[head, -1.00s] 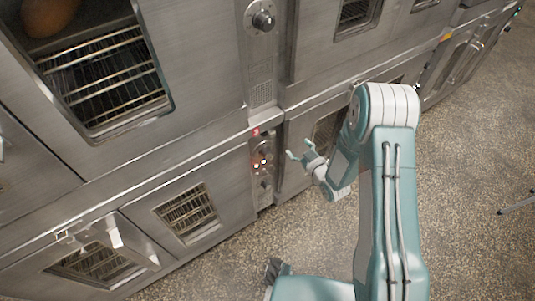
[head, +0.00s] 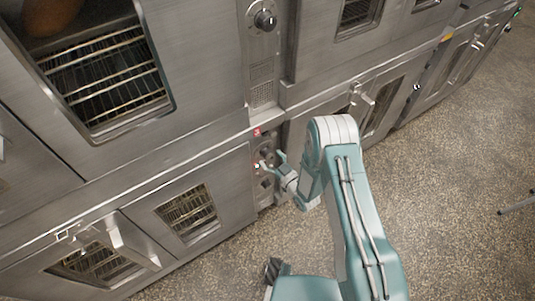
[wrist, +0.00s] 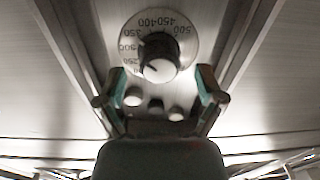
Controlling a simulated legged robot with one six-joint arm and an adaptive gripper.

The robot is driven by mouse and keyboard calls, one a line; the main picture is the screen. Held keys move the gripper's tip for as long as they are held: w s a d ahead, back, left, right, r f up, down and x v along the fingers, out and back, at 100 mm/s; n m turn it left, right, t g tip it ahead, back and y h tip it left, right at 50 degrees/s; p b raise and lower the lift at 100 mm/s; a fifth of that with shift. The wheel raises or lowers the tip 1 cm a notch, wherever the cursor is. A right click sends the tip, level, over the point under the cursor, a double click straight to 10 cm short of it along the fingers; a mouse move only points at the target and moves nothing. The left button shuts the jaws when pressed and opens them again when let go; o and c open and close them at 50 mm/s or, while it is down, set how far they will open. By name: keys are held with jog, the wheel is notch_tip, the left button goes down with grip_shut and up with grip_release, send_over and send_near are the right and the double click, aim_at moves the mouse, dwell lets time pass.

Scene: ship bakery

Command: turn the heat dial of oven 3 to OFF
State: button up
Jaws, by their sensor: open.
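The control panel of oven 3 (head: 264,197), under a small red tag marked 3 (head: 257,132), is in the middle of the head view. In the wrist view its heat dial (wrist: 157,62) is a dark knob with a pale face on a round white scale plate (wrist: 184,34) with numbers around 250 to 500. The dial's setting is hard to read. My gripper (head: 271,164) is at the panel; in the wrist view it (wrist: 160,88) is open, with a finger on each side below the dial. Nothing is between the fingers that I can see as held.
Two pale round buttons, left (wrist: 132,97) and right (wrist: 176,114), sit below the dial. Another knob (head: 264,19) is on the upper oven's panel. A lower door handle (head: 362,94) juts out to the right.

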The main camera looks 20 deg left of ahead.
jog(key=shift+x, duration=1.15)
jog(key=shift+c, duration=0.3)
jog(key=c, duration=1.1)
jog(key=shift+o, duration=0.2)
